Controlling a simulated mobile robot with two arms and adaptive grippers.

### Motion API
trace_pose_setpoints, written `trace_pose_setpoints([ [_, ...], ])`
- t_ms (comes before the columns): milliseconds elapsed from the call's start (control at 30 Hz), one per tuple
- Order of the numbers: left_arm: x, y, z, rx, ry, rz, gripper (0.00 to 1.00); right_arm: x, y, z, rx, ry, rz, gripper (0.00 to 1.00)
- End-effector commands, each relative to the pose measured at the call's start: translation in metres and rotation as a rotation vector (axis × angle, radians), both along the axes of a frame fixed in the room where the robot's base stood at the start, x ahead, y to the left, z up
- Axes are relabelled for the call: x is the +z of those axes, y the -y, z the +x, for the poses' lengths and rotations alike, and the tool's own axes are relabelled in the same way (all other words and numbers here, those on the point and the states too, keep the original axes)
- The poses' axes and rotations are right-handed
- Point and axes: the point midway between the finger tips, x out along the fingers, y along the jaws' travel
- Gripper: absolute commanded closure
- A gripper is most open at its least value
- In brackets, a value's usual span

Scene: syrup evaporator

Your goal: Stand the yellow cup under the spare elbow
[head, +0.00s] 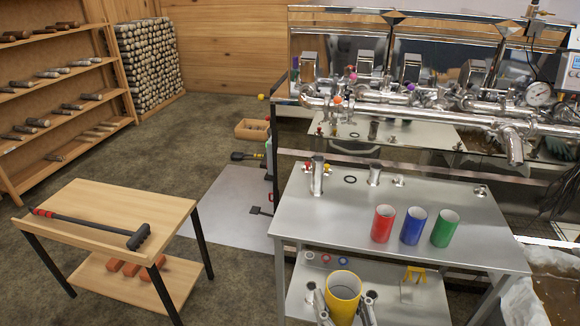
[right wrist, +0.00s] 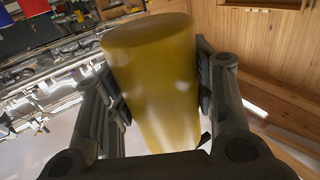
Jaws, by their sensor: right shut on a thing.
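The yellow cup (head: 343,288) is held in front of the steel table, at the bottom middle of the head view, with its open mouth facing up. My right gripper (head: 344,304) is shut on it, one finger on each side. In the right wrist view the yellow cup (right wrist: 155,80) fills the space between the fingers of the right gripper (right wrist: 160,95). A large downturned pipe elbow (head: 513,147) hangs at the right of the evaporator's piping. Short metal fittings (head: 316,178) stand on the steel table. I cannot tell which part is the spare elbow. My left gripper is out of view.
Red (head: 383,225), blue (head: 413,227) and green (head: 446,229) cups stand in a row on the steel table (head: 330,222). Its left half is mostly clear at the front. A wooden table (head: 165,205) with a long-handled tool (head: 90,225) stands at the left.

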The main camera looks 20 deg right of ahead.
Motion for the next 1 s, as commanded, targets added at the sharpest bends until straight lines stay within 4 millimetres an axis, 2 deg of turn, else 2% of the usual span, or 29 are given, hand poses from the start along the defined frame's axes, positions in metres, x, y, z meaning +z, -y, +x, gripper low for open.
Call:
trace_pose_setpoints([
  [167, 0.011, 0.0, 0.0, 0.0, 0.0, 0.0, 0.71, -0.001, 0.004, 0.011, -0.007, 0.002, -0.001, 0.74],
  [267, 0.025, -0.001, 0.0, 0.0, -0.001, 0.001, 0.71, -0.005, 0.013, 0.028, -0.023, 0.003, 0.0, 0.74],
  [467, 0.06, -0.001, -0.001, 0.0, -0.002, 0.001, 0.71, -0.015, 0.047, 0.08, -0.082, 0.003, -0.001, 0.74],
  [700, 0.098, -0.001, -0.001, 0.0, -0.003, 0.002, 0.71, -0.015, 0.098, 0.145, -0.176, 0.004, 0.002, 0.74],
  [833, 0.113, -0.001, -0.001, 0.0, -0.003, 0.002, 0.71, -0.013, 0.121, 0.172, -0.221, 0.003, 0.002, 0.74],
  [1000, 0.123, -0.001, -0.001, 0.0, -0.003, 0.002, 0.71, -0.011, 0.139, 0.192, -0.257, 0.001, 0.001, 0.74],
])
